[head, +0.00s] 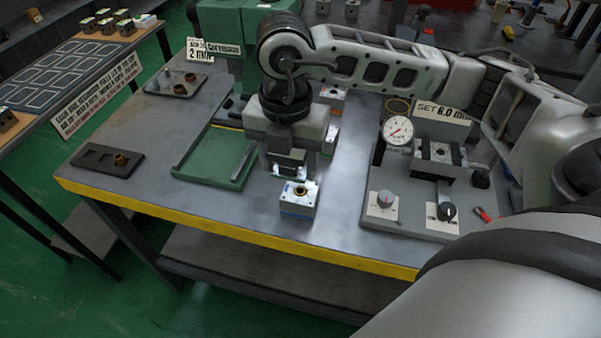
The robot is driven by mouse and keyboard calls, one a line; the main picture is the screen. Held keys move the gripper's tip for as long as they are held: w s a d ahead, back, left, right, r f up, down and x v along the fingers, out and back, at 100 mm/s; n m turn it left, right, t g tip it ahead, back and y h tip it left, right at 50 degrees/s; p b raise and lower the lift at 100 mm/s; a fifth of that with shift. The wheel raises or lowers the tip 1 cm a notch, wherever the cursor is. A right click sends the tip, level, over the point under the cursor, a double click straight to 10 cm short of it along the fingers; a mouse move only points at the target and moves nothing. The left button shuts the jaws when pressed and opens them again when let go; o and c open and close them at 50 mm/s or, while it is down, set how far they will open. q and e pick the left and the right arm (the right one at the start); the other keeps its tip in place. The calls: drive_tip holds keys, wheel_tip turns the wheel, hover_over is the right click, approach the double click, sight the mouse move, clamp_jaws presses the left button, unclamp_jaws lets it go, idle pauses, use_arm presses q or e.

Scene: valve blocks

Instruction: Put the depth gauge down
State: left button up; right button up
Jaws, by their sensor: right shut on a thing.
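My right gripper (289,168) points down over the middle of the workbench, shut on a small pale and dark thing. I take this for the depth gauge, but the gripper hides most of it and its shape is unclear. Just below and in front stands a white and blue valve block (298,207) with a brass-ringed hole on top. I cannot tell whether the held thing touches the block. My left gripper is not in view.
A green tray (238,178) lies left of the gripper, and a dark slotted plate (92,157) lies farther left. At right is a fixture with a white dial (397,130), knobs and a "SET 6.0 mm" sign (441,112). The yellow front edge (210,227) is close.

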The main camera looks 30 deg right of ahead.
sight(301, 191)
drive_tip(key=shift+d+f, duration=0.95)
drive_tip(key=shift+f, duration=0.1)
drive_tip(key=f, duration=0.1)
drive_tip(key=f+p, duration=0.1)
drive_tip(key=f, duration=0.1)
drive_tip(key=shift+d+f, duration=0.1)
drive_tip(key=shift+d, duration=0.2)
drive_tip(key=shift+f, duration=0.25)
drive_tip(key=shift+f, duration=0.2)
drive_tip(key=o, duration=1.1)
drive_tip(key=shift+c, duration=0.2)
drive_tip(key=shift+r, duration=0.1)
